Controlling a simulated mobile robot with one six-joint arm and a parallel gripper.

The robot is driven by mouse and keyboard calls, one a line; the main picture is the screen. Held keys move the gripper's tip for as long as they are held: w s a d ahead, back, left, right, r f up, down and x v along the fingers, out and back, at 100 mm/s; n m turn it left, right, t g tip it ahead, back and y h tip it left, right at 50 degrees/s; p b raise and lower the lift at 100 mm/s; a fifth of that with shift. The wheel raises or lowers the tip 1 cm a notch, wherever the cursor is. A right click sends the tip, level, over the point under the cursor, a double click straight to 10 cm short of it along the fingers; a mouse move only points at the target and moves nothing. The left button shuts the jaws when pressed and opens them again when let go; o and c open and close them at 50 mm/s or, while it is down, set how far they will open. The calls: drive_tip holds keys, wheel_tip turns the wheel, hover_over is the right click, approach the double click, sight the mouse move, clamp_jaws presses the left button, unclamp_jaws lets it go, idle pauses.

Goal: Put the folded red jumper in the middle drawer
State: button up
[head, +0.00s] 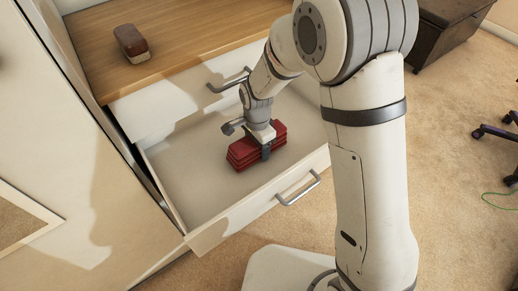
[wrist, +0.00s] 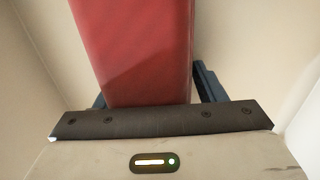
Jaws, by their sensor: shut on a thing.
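The folded red jumper (head: 243,152) is inside the open middle drawer (head: 190,180), toward its right side as seen in the head view. My gripper (head: 266,150) is shut on the jumper from above. In the wrist view the red jumper (wrist: 135,50) lies between the two dark fingers (wrist: 150,103). The pale drawer floor shows around it. I cannot tell whether the jumper's underside touches the drawer floor.
The drawer front (head: 285,195) has a metal handle (head: 298,189). Above is another drawer front (head: 165,105) with a handle, under a wooden top (head: 190,35) bearing a brown brush-like object (head: 131,43). The drawer's left part is empty. A dark cabinet (head: 445,30) stands at the back right.

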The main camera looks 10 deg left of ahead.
drive_tip(key=shift+f, duration=0.35)
drive_tip(key=shift+f, duration=0.1)
drive_tip(key=shift+f, duration=0.15)
drive_tip(key=o, duration=1.2)
